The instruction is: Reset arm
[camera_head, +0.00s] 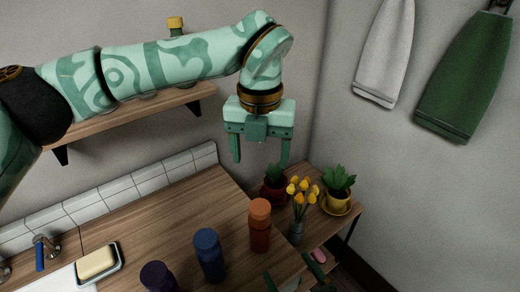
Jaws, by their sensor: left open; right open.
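My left arm reaches in from the left across the upper part of the view, in front of the wall shelf. My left gripper (261,160) points down with its two fingers spread apart and nothing between them. It hangs in the air above the back right part of the wooden counter (150,220). My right gripper (292,274) shows only as dark green fingertips at the bottom edge, near the counter's right side. They are apart, and the rest of that gripper and its arm is out of view.
Purple (158,277), blue (209,255) and orange (260,226) bottles stand on the counter. A side table holds yellow flowers (302,192) and potted plants (339,182). A wall shelf (135,117) lies behind my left arm.

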